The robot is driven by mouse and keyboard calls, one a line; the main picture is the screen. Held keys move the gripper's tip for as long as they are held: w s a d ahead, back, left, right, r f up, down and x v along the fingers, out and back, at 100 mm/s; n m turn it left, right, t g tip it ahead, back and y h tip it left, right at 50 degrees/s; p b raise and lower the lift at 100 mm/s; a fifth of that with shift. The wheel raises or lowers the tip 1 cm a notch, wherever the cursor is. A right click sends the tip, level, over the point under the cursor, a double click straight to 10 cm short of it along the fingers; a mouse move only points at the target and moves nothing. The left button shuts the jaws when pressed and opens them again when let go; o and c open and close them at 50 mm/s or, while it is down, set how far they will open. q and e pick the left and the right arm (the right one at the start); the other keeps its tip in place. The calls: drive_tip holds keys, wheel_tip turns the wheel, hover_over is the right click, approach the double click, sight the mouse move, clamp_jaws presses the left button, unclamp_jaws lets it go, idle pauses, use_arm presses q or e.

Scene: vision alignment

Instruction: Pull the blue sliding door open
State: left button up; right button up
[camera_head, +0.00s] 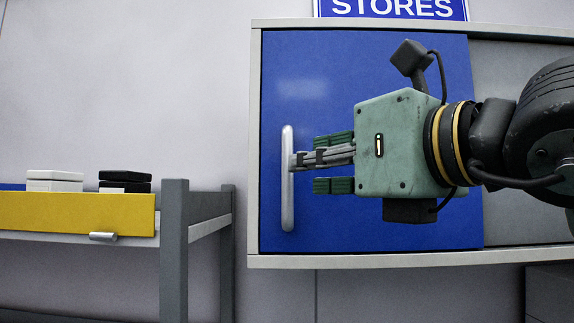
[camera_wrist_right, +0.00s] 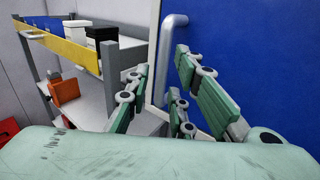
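The blue sliding door (camera_head: 420,225) covers the left and middle of a pale-framed wall cabinet. A vertical silver bar handle (camera_head: 287,200) stands near its left edge. My right gripper (camera_head: 300,160) reaches in from the right, in front of the door, with its fingertips at the middle of the handle. In the right wrist view the gripper (camera_wrist_right: 160,75) has its green-padded fingers spread apart, with the handle (camera_wrist_right: 168,45) showing between them. A gap shows beside the fingers; whether any fingertip touches the bar I cannot tell. My left gripper is not in view.
A grey panel (camera_head: 520,130) fills the cabinet's right side. A blue STORES sign (camera_head: 392,8) hangs above. Left stands a grey rack (camera_head: 174,250) with a yellow front board (camera_head: 75,213) and white and black boxes. Bare wall lies between rack and cabinet.

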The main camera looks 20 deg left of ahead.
drive_tip(key=p, duration=0.4)
hover_over(287, 214)
drive_tip(key=shift+w+d+r, duration=0.2)
drive_tip(key=shift+w+r, duration=0.05)
drive_tip(key=shift+w+a+f+p, duration=0.1)
drive_tip(key=shift+w+a+p, duration=0.1)
drive_tip(key=shift+a+p, duration=0.15)
clamp_jaws()
drive_tip(key=shift+w, duration=0.1)
